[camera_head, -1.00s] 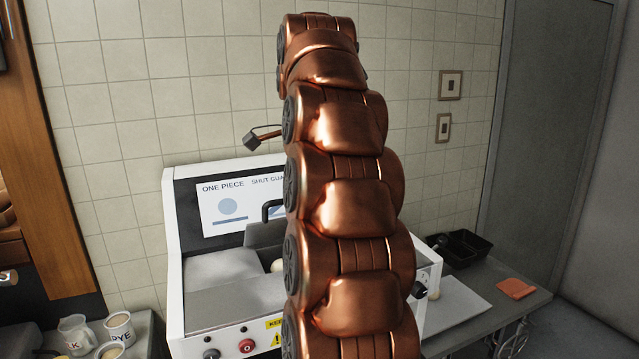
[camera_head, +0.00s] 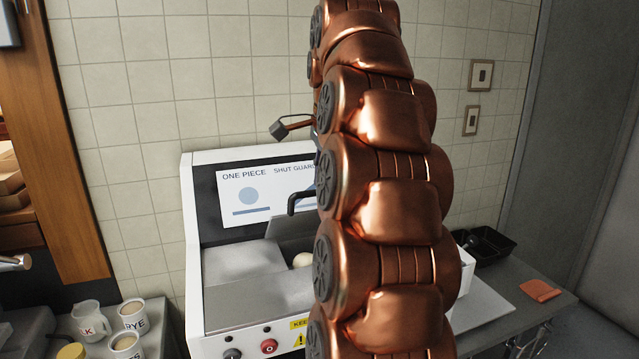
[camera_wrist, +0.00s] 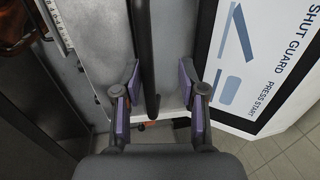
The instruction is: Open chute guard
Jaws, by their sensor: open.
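The white machine (camera_head: 192,235) stands against the tiled wall with a "SHUT GUARD" sign (camera_head: 262,190). A grey guard plate (camera_head: 285,228) with a dark bent handle (camera_head: 291,204) sits over its bed, partly hidden by my arm. A pale dough piece (camera_head: 301,260) shows just in front of the plate. In the wrist view, my gripper (camera_wrist: 160,80) is open, and a dark bar (camera_wrist: 144,45), which looks like the handle, runs between its purple-padded fingers, nearer the left one. I cannot tell whether it touches them. In the head view the fingers are not clearly seen.
Red and black buttons (camera_head: 268,347) line the machine's front. Cups and a jug (camera_head: 90,320) stand at lower left. A black tray (camera_head: 488,247) and an orange cloth (camera_head: 540,290) lie on the right counter. My arm blocks the middle of the head view.

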